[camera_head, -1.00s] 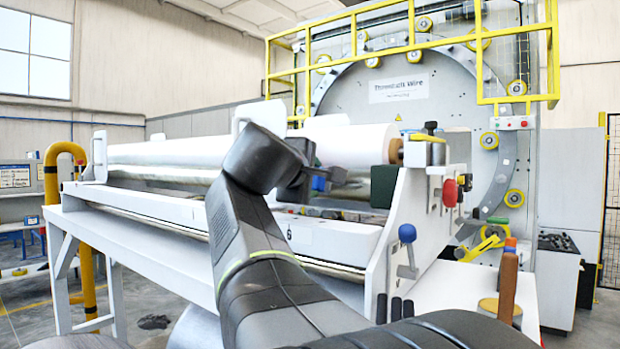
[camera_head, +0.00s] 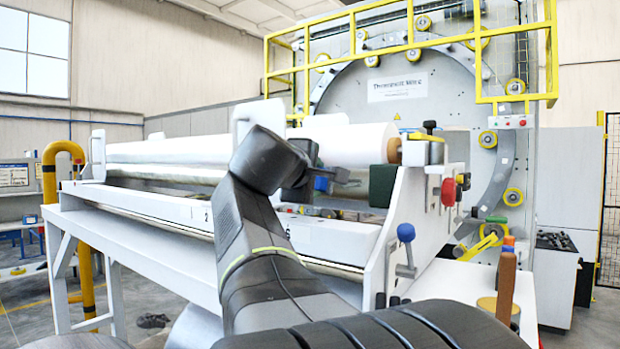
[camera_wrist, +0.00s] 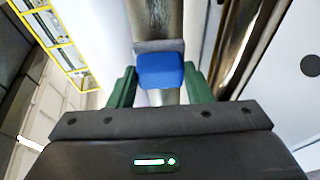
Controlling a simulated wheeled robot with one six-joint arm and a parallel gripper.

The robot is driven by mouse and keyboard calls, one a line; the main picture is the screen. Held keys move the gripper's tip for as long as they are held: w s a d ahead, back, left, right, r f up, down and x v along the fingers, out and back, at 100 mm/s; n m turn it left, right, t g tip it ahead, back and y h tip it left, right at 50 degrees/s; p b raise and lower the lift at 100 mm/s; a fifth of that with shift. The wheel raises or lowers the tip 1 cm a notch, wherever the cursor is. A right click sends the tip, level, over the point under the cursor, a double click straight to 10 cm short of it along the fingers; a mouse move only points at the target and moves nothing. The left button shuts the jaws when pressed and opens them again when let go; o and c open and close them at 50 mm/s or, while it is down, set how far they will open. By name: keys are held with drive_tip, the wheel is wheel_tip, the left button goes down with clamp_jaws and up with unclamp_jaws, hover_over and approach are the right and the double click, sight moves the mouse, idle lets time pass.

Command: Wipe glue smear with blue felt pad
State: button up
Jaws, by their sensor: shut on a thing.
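The blue felt pad (camera_wrist: 160,70) sits between the two green fingers of my gripper (camera_wrist: 160,85) in the wrist view. The gripper is shut on it. A grey layer shows along the pad's far edge. In the head view the pad (camera_head: 321,183) is a small blue patch beside my wrist, and my gripper (camera_head: 335,175) is over the machine's rollers near its right end. A metal roller (camera_wrist: 158,20) runs directly behind the pad in the wrist view; I cannot tell whether the pad touches it. No glue smear can be made out.
A large white roll (camera_head: 355,143) lies across the top of the machine. The right end plate (camera_head: 400,215) carries a blue-knobbed lever (camera_head: 406,233) and a red knob (camera_head: 448,192). A wooden handle (camera_head: 507,285) stands upright at the lower right. A yellow railing (camera_head: 420,50) is behind.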

drive_tip(key=shift+w+d, duration=0.2)
drive_tip(key=shift+s+d+p, duration=0.35)
drive_tip(key=shift+s+d, duration=0.6)
drive_tip(key=shift+d, duration=0.4)
drive_tip(key=shift+s+d+p, duration=0.3)
drive_tip(key=shift+s+d, duration=0.65)
drive_tip(key=shift+d, duration=0.35)
drive_tip(key=shift+s+d+p, duration=0.35)
drive_tip(key=shift+s+d, duration=0.6)
drive_tip(key=shift+d, duration=0.4)
drive_tip(key=shift+s+d+f, duration=0.1)
drive_tip(key=shift+s+d, duration=0.15)
drive_tip(key=shift+w+a+f+b, duration=0.1)
drive_tip(key=shift+w+a+b, duration=0.2)
drive_tip(key=shift+a, duration=0.05)
drive_tip(key=w+a+b, duration=0.1)
drive_tip(key=w+a, duration=0.4)
drive_tip(key=a, duration=0.3)
drive_tip(key=shift+w+b, duration=0.3)
drive_tip(key=shift+b, duration=0.05)
